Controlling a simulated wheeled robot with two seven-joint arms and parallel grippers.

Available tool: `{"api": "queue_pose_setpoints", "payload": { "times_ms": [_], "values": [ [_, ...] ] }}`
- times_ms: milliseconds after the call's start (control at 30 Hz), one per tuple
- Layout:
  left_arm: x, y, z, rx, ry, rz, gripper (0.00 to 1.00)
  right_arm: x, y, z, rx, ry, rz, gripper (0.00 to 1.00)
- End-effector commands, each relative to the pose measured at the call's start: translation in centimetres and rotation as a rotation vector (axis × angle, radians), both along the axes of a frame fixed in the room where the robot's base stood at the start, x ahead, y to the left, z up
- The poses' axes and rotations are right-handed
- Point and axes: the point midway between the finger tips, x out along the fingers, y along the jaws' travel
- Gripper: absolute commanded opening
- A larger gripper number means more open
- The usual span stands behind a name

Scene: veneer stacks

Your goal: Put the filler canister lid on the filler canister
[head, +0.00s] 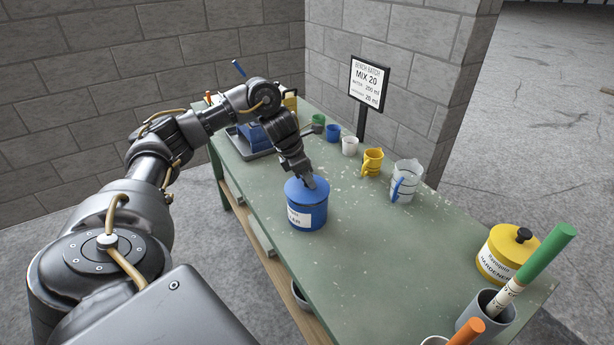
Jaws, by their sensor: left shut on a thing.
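The blue filler canister (316,217) with a white label stands upright on the green bench. Its blue lid (296,190) is at the canister's mouth and looks level; I cannot tell whether it is fully seated. My left gripper (309,181) comes down from above and is shut on the lid, its fingers hiding the grip point and part of the lid's top. My right gripper is not in view.
A row of cups, a yellow mug (372,162) and a clear jug (405,180) stand behind to the right, near a sign (366,83). A yellow hardener canister (505,256) and a grey holder (484,312) with handled tools stand at the near right. The bench between is clear.

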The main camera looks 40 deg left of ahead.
Motion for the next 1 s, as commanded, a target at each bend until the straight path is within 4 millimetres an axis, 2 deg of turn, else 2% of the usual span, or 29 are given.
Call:
{"api": "queue_pose_setpoints", "payload": {
  "times_ms": [567, 1000],
  "values": [
    [0.04, -0.06, -0.05, -0.009, -0.011, 0.0, 0.07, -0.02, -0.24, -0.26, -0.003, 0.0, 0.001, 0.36],
    [0.04, -0.06, -0.87, -0.01, -0.01, 0.001, 0.07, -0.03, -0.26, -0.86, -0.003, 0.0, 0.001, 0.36]
  ]
}}
